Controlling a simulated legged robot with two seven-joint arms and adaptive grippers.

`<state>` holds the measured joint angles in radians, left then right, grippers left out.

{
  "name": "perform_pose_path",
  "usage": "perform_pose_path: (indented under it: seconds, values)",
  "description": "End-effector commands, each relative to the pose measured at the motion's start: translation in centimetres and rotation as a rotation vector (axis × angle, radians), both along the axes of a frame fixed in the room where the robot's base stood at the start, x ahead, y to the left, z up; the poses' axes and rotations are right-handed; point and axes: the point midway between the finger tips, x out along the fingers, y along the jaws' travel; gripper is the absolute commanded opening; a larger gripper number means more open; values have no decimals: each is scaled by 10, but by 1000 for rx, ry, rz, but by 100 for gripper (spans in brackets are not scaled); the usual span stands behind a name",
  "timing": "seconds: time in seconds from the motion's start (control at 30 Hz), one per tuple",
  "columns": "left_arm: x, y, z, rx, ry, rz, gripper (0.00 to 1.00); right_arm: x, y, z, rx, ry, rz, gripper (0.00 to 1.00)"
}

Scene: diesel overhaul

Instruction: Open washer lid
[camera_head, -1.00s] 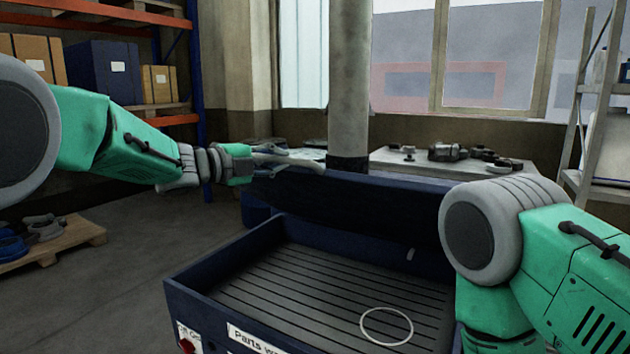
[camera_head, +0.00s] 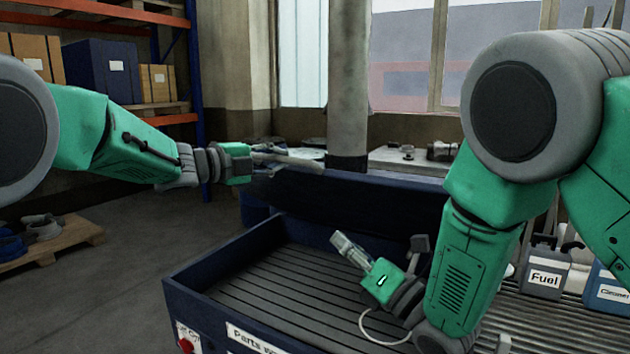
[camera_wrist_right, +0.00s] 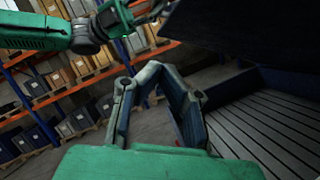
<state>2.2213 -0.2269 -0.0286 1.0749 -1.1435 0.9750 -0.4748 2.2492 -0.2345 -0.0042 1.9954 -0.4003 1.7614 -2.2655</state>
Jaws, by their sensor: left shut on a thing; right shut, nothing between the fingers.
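The dark blue parts washer (camera_head: 215,318) has its lid (camera_head: 380,203) raised and tilted back behind the slatted basin floor. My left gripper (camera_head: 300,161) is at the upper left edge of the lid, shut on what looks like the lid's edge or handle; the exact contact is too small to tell. My right gripper (camera_head: 343,243) is shut and empty above the basin, in front of the lid. It also shows in the right wrist view (camera_wrist_right: 155,72), with the basin (camera_wrist_right: 265,125) to the right and the lid (camera_wrist_right: 235,40) above.
A white ring (camera_head: 372,328) lies at the basin's front right, partly hidden by my right arm. A fuel can (camera_head: 543,270) stands on a ribbed surface at the right. A grey post (camera_head: 348,90) rises behind the lid. A pallet (camera_head: 70,245) is on the floor at left.

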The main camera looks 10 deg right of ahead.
Motion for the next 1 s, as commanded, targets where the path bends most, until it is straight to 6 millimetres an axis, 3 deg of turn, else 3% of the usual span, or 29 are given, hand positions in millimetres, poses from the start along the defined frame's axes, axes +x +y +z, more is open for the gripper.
perform_pose_path:
  seconds: [0.1, 0.27, 0.7, 1.0]
  values:
    - [1, 1, 2, -2, -2, 2, 0, 6, -1, 19, 26, 1, 18, 0]
    - [1, 1, 2, -2, -2, 2, 0, 17, 6, 28, 34, 3, 24, 0]
    - [0, 1, 2, -3, -3, 2, 0, 82, 59, 58, 35, 4, 23, 0]
    - [0, 1, 3, -1, -3, 3, 0, 92, 38, 86, 33, 5, 21, 0]
